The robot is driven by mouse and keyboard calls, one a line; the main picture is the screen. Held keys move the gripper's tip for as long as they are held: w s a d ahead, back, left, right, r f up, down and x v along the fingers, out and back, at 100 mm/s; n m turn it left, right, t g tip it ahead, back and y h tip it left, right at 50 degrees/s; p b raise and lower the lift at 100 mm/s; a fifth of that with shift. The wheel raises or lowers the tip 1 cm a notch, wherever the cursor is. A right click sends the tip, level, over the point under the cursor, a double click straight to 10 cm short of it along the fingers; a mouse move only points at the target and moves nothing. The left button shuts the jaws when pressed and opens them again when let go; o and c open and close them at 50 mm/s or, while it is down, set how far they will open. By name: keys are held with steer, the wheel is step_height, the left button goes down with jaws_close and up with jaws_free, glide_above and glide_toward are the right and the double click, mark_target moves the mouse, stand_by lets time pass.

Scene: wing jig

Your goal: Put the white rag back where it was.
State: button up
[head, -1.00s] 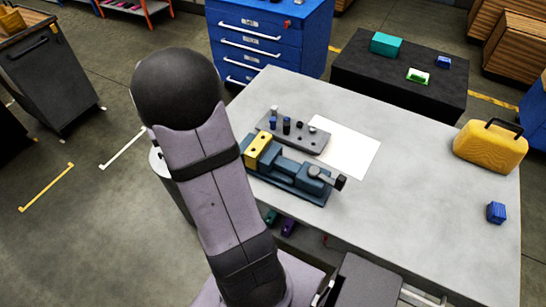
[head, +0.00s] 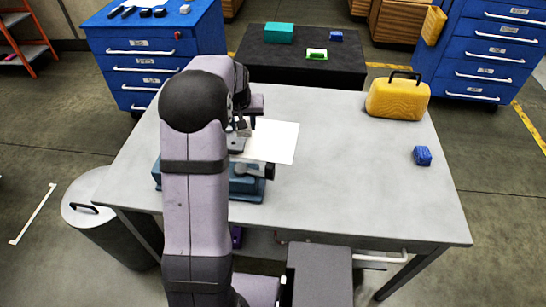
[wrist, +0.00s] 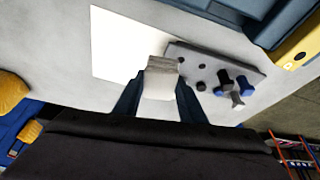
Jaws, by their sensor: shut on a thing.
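My gripper (wrist: 158,95) is shut on a small pale grey-and-white piece (wrist: 160,75), which stands out between the fingertips in the wrist view. I cannot tell for sure whether it is the white rag. In the head view my gripper (head: 243,128) is above the table, near the left edge of a flat white sheet (head: 275,141). The sheet also shows behind the held piece in the wrist view (wrist: 120,45). No other white rag is plainly visible. My arm hides part of the table's left side.
A grey holed block (wrist: 215,70) with blue, black and grey pegs is close to the gripper. A dark blue vise (head: 248,186) stands in front of it. A yellow case (head: 397,99) and a blue block (head: 422,156) are at the right. The table's middle right is clear.

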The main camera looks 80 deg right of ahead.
steer(key=m, duration=0.2)
glide_above(274, 152)
steer(key=a, duration=0.1)
steer(key=f, duration=0.1)
steer(key=shift+g, duration=0.4)
steer(key=shift+a+f+p, duration=0.2)
steer(key=shift+f+p, duration=0.5)
steer(key=shift+f, duration=4.4)
steer(key=shift+f, duration=0.1)
steer(key=shift+f, duration=0.15)
steer(key=o, duration=1)
steer(key=shift+o, duration=0.2)
steer(key=shift+r, duration=0.3)
steer(key=b+v, duration=0.2)
steer(key=v, duration=1)
